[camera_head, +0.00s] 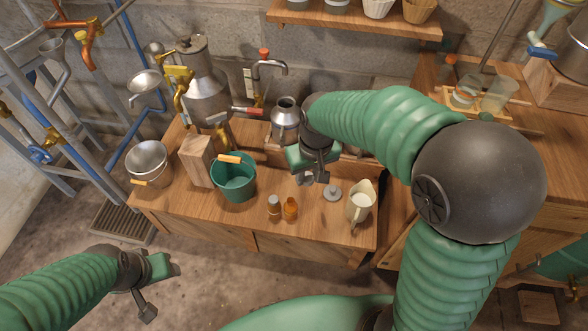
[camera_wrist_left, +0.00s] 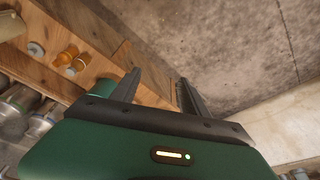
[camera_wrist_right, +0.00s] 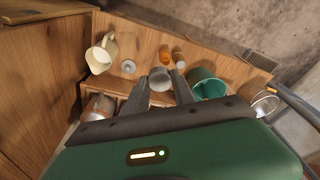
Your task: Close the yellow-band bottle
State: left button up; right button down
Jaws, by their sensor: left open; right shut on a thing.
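Two small amber bottles stand side by side near the table's front edge: one with a pale top (camera_head: 274,206) and one more orange (camera_head: 291,208). They also show in the right wrist view (camera_wrist_right: 165,55). I cannot make out a yellow band on either. My right gripper (camera_head: 311,176) is above the table, behind and right of the bottles. It is shut on a small grey round thing (camera_wrist_right: 159,76), mostly hidden by the fingers; I cannot tell what it is. My left gripper (camera_head: 157,288) is open and empty over the floor, in front of the table.
A teal bucket (camera_head: 234,180) stands left of the bottles. A grey lid with a knob (camera_head: 332,193) and a cream pitcher (camera_head: 360,203) are to their right. A wooden block (camera_head: 196,160), metal bowl (camera_head: 147,160) and steel still (camera_head: 207,95) stand further left and back.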

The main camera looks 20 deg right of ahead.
aim_at(290, 207)
jog(key=k+l, duration=0.5)
jog(key=k, duration=0.2)
jog(key=z, duration=1.55)
